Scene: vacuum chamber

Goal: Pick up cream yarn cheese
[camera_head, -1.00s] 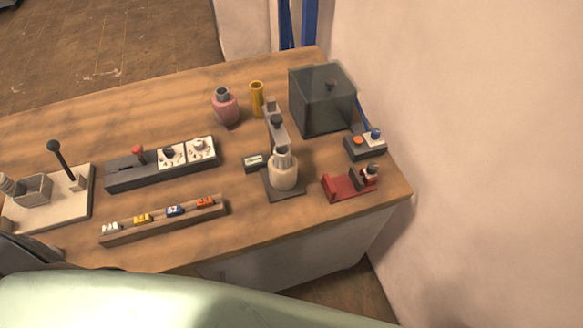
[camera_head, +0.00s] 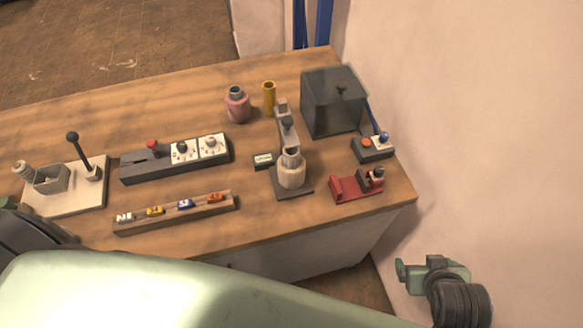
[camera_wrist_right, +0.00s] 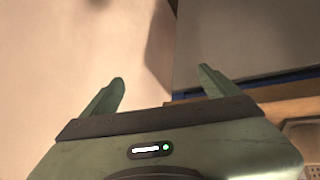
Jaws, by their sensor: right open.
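The cream yarn cheese (camera_head: 292,176) is a pale, squat cylinder with a grey core in its top. It stands upright on a dark stand (camera_head: 303,188) on the wooden table. My right gripper (camera_head: 415,268) is open and empty in the head view, off the table's right front corner, to the right of the cheese and apart from it. In the right wrist view its two fingers (camera_wrist_right: 162,77) are spread with nothing between them, and the cheese does not show there.
A pink spool (camera_head: 237,107) and a yellow tube (camera_head: 269,98) stand behind the cheese. A dark, see-through box (camera_head: 330,108) is at the back right. A red holder (camera_head: 346,189) sits right of the stand. A wall bounds the right side.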

